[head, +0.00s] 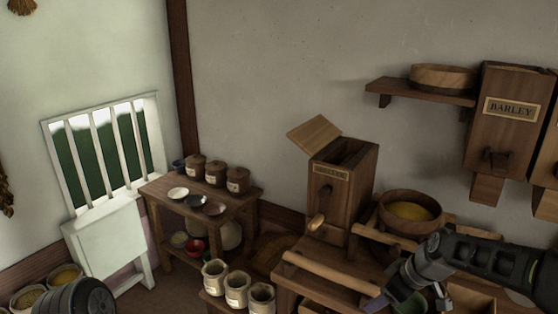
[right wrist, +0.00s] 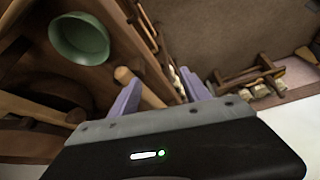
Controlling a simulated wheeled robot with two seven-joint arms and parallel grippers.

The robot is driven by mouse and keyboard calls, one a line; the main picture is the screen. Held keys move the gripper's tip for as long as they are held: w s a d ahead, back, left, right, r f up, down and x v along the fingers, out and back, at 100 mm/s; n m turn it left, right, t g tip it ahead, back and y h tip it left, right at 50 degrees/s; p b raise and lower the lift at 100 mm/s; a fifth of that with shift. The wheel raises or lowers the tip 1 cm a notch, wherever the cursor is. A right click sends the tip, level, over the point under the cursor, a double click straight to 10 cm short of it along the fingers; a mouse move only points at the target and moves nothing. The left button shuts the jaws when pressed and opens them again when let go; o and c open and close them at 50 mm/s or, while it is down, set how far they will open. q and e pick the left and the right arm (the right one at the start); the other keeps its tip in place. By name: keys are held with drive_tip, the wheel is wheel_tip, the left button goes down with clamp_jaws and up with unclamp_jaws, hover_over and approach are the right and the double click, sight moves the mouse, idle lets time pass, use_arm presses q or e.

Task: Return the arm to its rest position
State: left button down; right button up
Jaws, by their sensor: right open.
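My right arm comes in from the right edge of the head view. My right gripper (head: 376,301) is low at the bottom of that view, by the wooden bench with the mill box. Its purple fingers show apart in the right wrist view (right wrist: 160,92), with nothing between them. The gripper is open and empty. A green bowl (right wrist: 78,38) lies to the left of the fingers in the right wrist view, apart from them. It is partly hidden behind my gripper in the head view (head: 410,302). My left gripper is not in view.
A wooden mill box (head: 340,195) with its lid raised stands on the bench, beside a round tub (head: 410,209) of yellow meal. A barley bin (head: 509,118) and a shelf (head: 420,91) hang on the wall. A small table (head: 202,204) holds jars and bowls.

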drive_tip(key=s+a+f+m+t, duration=0.1)
drive_tip(key=s+a+f+m, duration=0.25)
drive_tip(key=f, duration=0.45)
drive_tip(key=s+a+f+m, duration=0.2)
drive_tip(key=a+f+m, duration=0.25)
drive_tip(key=f, duration=0.35)
drive_tip(key=s+a+f+g, duration=0.1)
drive_tip(key=s+a+f, duration=0.2)
drive_tip(key=s, duration=0.4)
drive_tip(key=s+a+f+m+g, duration=0.1)
drive_tip(key=s+a+f, duration=0.2)
drive_tip(key=s+f, duration=0.2)
drive_tip(key=s+a+f+m+g+p, duration=0.1)
drive_tip(key=s+f, duration=0.4)
drive_tip(key=s, duration=0.6)
drive_tip(key=shift+s+a+g+y, duration=0.2)
drive_tip(key=shift+a+g+y, duration=0.3)
drive_tip(key=shift+a, duration=0.6)
drive_tip(key=shift+c, duration=0.4)
